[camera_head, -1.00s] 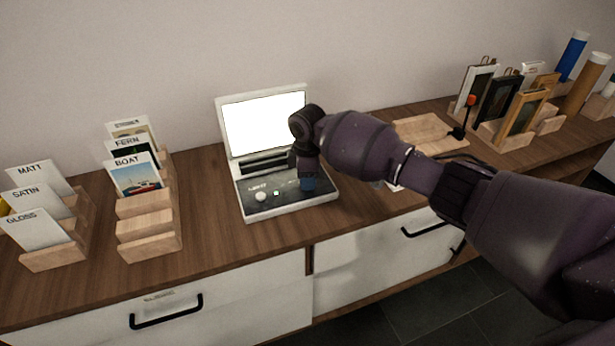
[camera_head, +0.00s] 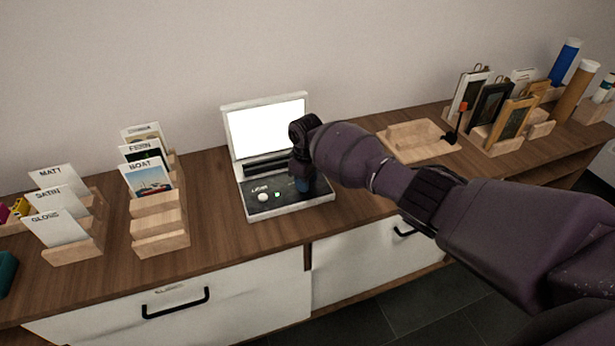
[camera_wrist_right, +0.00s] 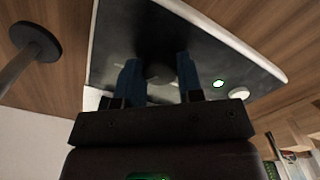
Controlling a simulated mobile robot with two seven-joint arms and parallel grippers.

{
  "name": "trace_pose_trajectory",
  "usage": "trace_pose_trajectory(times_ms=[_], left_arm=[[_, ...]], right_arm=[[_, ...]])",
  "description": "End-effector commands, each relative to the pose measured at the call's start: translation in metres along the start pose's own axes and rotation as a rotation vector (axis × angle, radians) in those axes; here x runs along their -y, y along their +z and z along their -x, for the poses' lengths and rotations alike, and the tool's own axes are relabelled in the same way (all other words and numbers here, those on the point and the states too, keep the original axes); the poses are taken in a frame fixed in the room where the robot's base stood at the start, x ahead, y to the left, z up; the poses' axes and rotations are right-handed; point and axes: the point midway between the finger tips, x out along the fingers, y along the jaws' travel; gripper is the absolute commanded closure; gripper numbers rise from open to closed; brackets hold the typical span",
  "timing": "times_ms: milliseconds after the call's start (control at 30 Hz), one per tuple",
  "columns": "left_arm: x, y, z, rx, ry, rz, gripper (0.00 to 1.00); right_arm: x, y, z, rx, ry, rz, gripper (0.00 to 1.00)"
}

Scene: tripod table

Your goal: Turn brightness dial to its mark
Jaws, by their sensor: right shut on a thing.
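The white device (camera_head: 240,206) stands on the wooden counter with a lit screen (camera_head: 268,126) and a dark control panel. A white round knob (camera_head: 263,197) and a small green light (camera_head: 277,194) show on the panel; both also show in the right wrist view, the knob (camera_wrist_right: 240,92) beside the light (camera_wrist_right: 218,83). My right gripper (camera_head: 303,184) points down at the panel's right part. In the right wrist view its blue fingers (camera_wrist_right: 158,80) stand on either side of a dark, dim dial (camera_wrist_right: 155,71), shut on it. The dial's mark cannot be made out. My left gripper is not in view.
Wooden racks of cards (camera_head: 160,243) stand left of the device. A wooden tray (camera_head: 420,152), a red-tipped stand (camera_head: 461,118) and a rack with frames (camera_head: 513,118) are to the right. Bare counter (camera_head: 215,190) lies left of the device.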

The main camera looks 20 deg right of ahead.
Motion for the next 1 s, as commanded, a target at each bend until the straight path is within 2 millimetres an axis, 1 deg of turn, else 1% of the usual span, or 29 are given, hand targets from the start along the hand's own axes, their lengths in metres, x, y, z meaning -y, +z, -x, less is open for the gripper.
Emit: trace_pose_trajectory(times_ms=[33,100,400,633,1000], left_arm=[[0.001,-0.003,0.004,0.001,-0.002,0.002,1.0],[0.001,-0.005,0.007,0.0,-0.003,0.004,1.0],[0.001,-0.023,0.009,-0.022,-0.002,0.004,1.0],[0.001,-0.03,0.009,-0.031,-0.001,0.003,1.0],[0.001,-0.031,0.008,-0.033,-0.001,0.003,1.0]], right_arm=[[0.001,-0.001,0.004,-0.001,-0.001,-0.036,0.89],[0.001,0.0,0.004,-0.001,-0.001,-0.085,0.89],[0.001,0.0,0.001,0.0,-0.001,-0.228,0.89],[0.0,0.0,0.0,0.001,0.0,-0.268,0.89],[0.0,0.0,0.0,0.0,0.0,-0.273,0.89]])
